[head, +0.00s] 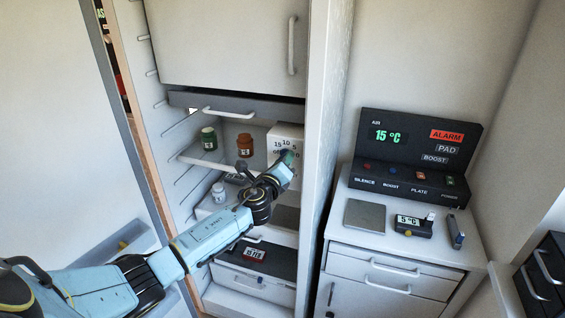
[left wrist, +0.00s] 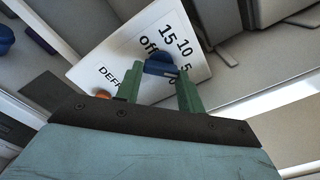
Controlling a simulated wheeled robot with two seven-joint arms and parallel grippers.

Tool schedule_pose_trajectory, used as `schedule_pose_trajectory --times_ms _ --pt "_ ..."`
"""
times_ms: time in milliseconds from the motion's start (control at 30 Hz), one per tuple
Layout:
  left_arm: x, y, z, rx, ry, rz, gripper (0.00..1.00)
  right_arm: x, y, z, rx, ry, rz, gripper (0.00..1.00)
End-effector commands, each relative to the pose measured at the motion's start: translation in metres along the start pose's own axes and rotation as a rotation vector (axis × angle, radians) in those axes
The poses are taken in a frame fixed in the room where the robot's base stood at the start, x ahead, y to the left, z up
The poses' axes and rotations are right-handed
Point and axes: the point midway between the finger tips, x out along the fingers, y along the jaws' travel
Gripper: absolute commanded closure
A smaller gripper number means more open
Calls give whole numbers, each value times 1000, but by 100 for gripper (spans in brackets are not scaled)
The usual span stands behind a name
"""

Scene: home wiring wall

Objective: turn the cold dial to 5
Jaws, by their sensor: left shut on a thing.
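The cold dial is a blue knob (left wrist: 160,64) on a white panel (left wrist: 112,60) printed with "15", "10", "5", "Off" and "DEFR". In the head view the white panel (head: 284,133) is on a box at the right side inside the open fridge. My left gripper (head: 287,158) reaches it from the lower left. In the left wrist view the green fingers of my left gripper (left wrist: 159,82) stand on both sides of the knob and are shut on it. Which number the knob points to cannot be told. My right gripper is not in view.
A green jar (head: 209,138) and a brown jar (head: 245,145) stand on the shelf left of the panel. A white bottle (head: 219,193) stands lower. An orange button (left wrist: 103,95) is on the panel. Right of the fridge, a black alarm console (head: 415,150) reads 15 °C above a white cabinet (head: 400,240).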

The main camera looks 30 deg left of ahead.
Motion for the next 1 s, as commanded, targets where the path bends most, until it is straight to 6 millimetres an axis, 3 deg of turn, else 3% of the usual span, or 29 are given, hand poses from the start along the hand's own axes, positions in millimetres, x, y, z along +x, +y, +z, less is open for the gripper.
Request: schedule_pose_trajectory --times_ms 200,233,400,767,1000 --pt "0 0 0 -1 0 1 85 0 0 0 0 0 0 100" --pt "0 0 0 -1 0 1 61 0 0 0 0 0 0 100" --pt "0 0 0 -1 0 1 40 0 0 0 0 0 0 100" --pt "-3 0 0 -2 0 0 40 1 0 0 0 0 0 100" --pt "-31 1 -1 -1 3 -1 40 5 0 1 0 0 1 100"
